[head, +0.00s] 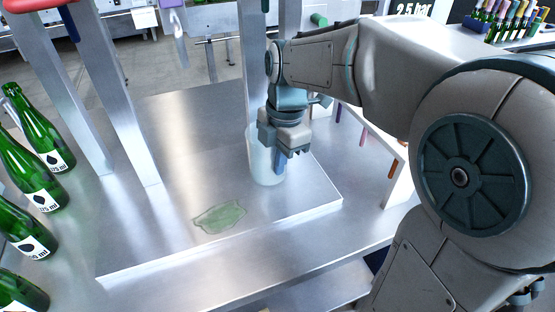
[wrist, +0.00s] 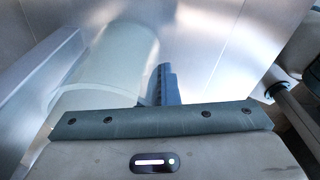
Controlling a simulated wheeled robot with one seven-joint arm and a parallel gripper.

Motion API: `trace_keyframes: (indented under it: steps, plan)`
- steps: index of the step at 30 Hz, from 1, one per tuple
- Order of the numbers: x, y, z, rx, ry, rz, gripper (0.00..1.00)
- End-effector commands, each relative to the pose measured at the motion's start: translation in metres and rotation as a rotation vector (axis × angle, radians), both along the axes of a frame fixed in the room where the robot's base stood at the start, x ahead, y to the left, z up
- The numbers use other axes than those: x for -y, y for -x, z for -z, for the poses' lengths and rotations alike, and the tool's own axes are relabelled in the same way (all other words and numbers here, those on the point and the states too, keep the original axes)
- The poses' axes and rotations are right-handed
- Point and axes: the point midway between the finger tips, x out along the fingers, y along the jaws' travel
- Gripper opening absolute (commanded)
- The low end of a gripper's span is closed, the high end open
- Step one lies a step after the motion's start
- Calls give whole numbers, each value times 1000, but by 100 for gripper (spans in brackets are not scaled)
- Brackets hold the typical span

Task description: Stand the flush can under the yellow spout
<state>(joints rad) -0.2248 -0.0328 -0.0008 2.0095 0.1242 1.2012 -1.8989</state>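The flush can is a pale, see-through cylinder (head: 266,168) that looks upright at the right part of the raised metal plate, beside a metal post. It also shows in the wrist view (wrist: 112,68), left of the fingers. My gripper (head: 282,164) points down at the can's right side. Its blue fingers (wrist: 168,84) are close together at the can's edge and look shut on its wall or a handle; the exact contact is hidden. Whether the can's base touches the plate is unclear. No yellow spout can be made out in either view.
A greenish wet patch (head: 220,216) lies on the plate (head: 150,255) at the front. Several green bottles (head: 38,185) stand along the left. Metal posts (head: 122,95) rise at left and behind the can. A white rack (head: 397,185) with coloured pegs is at right. The plate's middle is clear.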

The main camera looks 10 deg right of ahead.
Motion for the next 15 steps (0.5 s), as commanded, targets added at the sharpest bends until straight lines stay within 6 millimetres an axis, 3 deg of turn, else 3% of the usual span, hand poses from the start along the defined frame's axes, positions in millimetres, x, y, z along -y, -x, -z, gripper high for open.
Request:
trace_keyframes:
  steps: [3,6,15]
  plan:
    - [0,0,4,1,0,0,0]
    - [0,0,3,0,0,0,24]
    - [0,0,1,0,0,1,24]
